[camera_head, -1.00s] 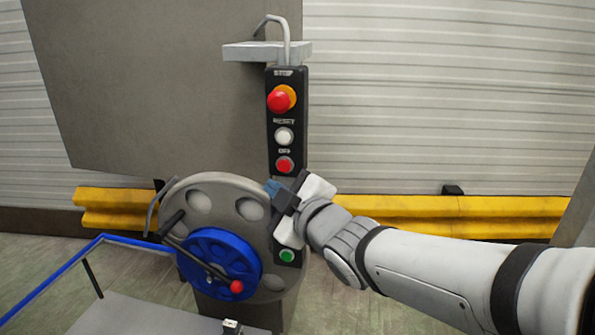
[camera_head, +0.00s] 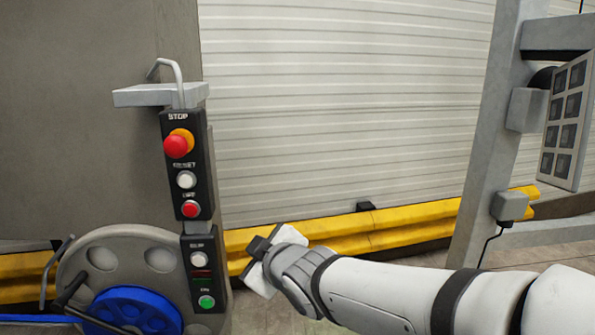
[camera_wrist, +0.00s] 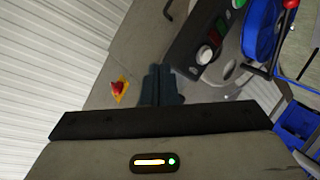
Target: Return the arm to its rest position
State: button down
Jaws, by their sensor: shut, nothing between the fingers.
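My gripper shows in the wrist view (camera_wrist: 163,86), where its two dark fingers are together with nothing between them. In the head view my gripper (camera_head: 256,262) is at lower middle, seen from behind at the end of my white arm, which reaches in from the lower right. It is to the right of the control panel (camera_head: 184,150) and apart from it in the picture. The fingertips are hidden or hard to make out in the head view.
The panel carries a red stop button (camera_head: 177,146), white buttons and a green button (camera_head: 206,302). A blue handwheel (camera_head: 135,312) is at lower left. A yellow barrier (camera_head: 380,228) runs behind my arm. A grey post (camera_head: 495,130) with a keypad-like box (camera_head: 566,122) stands right.

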jog(key=s+d+f+m+g+h, duration=0.2)
jog(key=d+f+m+h, duration=0.15)
jog(key=d, duration=0.55)
jog(key=s+d+f+m+g+h, duration=0.25)
jog(key=d+f+m, duration=0.2)
jog(key=d, duration=0.35)
jog(key=s+d+f+m+g+h+p, duration=0.1)
jog(key=s+d+f+m+g, duration=0.2)
jog(key=s+d+m, duration=0.3)
jog(key=s+d+g, duration=0.1)
jog(key=s, duration=0.4)
jog(key=shift+f+h, duration=0.15)
jog(key=shift+h, duration=0.15)
jog(key=shift+d+g, duration=0.1)
jog(key=shift+g, duration=0.15)
